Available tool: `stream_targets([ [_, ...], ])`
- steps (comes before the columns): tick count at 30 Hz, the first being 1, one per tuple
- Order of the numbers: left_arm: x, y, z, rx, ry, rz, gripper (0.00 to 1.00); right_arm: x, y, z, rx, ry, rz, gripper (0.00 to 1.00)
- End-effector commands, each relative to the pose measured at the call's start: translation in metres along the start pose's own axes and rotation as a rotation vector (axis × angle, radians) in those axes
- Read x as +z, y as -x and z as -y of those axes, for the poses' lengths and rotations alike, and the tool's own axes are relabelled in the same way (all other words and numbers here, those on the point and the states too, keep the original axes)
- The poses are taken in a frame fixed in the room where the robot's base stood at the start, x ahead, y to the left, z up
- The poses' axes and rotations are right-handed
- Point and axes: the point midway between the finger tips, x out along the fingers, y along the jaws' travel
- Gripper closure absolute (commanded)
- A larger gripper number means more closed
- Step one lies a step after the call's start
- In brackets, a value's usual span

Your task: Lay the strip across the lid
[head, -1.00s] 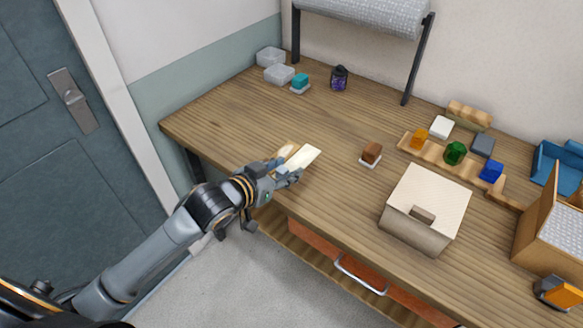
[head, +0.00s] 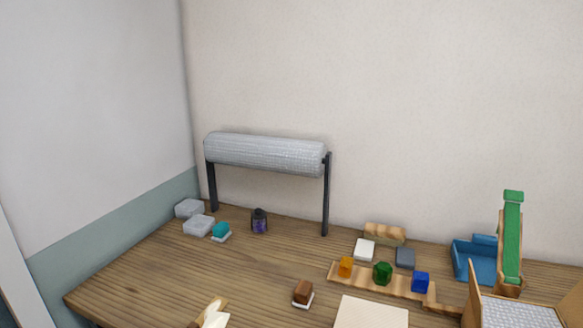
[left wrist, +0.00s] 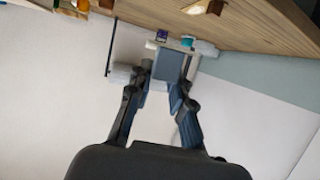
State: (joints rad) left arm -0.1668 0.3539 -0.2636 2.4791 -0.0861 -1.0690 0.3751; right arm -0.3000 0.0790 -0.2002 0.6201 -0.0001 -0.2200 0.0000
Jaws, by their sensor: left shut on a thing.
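My left gripper (left wrist: 168,72) shows only in the left wrist view. It is shut on a flat grey-blue piece (left wrist: 170,65) between its fingertips. I cannot tell whether this piece is the strip. In the head view a pale cream flat piece (head: 216,319) shows at the bottom edge beside a tan wooden bit, partly cut off. The cream top (head: 370,312) of a box, which looks like the lid, is at the bottom edge, right of centre, and is also cut off. My right gripper is in neither view.
A bubble-wrap roll (head: 265,154) hangs on dark posts at the back. A stepped wooden rack (head: 383,283) with coloured blocks stands behind the box. A brown block (head: 303,291) lies left of it. A blue tray (head: 474,260) and green-topped ramp (head: 512,235) are right.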

Motion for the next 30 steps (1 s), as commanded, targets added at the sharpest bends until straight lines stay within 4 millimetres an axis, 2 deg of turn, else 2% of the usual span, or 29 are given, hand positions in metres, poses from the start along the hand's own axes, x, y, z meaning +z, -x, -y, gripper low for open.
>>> stream_targets([
  [8,-0.004,0.009,0.010,-0.115,0.064,0.012,1.00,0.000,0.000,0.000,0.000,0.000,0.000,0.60],
  [30,-0.003,0.010,0.011,-0.118,0.059,0.009,1.00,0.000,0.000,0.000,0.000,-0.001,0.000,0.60],
])
